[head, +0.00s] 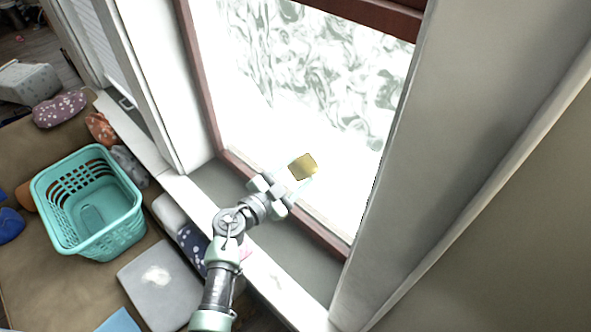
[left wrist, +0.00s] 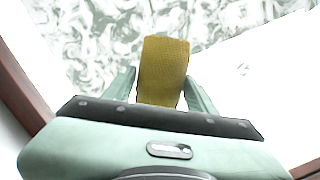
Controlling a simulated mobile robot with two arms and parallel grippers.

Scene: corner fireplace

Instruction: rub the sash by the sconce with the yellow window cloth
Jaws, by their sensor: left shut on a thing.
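The yellow window cloth (head: 303,167) is a small folded yellow-brown piece. My left gripper (head: 291,176) is shut on it and holds it in front of the window pane, low in the frame. In the left wrist view the cloth (left wrist: 163,70) stands up between the two pale green fingers (left wrist: 165,90). I cannot tell whether it touches the glass. The sash is a dark red-brown frame (head: 199,75) around the pane (head: 300,100). Grey-green swirling smears cover the upper pane; a lower part is plain white. No sconce shows. My right gripper is not in view.
A grey sill (head: 219,183) runs below the window. A turquoise basket (head: 88,205) stands at the left on a brown seat or mat, with cushions around it, such as a grey cushion (head: 160,285). A wide pale wall edge (head: 410,140) bounds the window at the right.

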